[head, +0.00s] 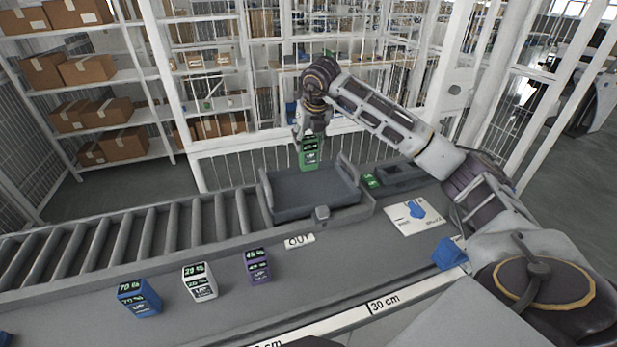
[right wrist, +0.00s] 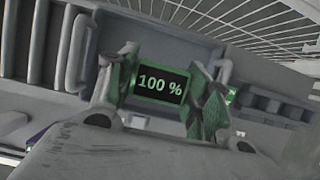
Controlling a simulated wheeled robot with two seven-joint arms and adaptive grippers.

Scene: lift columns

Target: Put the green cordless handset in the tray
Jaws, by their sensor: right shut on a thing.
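My right gripper (head: 310,133) points down and is shut on the green cordless handset (head: 309,154). The handset hangs upright, over the far side of the grey tray (head: 300,207) in the head view; I cannot tell how high above the tray floor it is. The tray looks empty, with raised handles at its left and right ends. In the right wrist view the handset's display (right wrist: 160,86) reads 100 % between the two fingers, with the tray behind it. My left gripper is not in view.
Blue (head: 139,297), white (head: 200,282) and purple (head: 258,266) handsets stand on the grey counter in front. A small green item (head: 371,181) lies right of the tray. A roller conveyor (head: 130,237) runs left. A picture card (head: 414,217) and blue object (head: 449,252) are at right.

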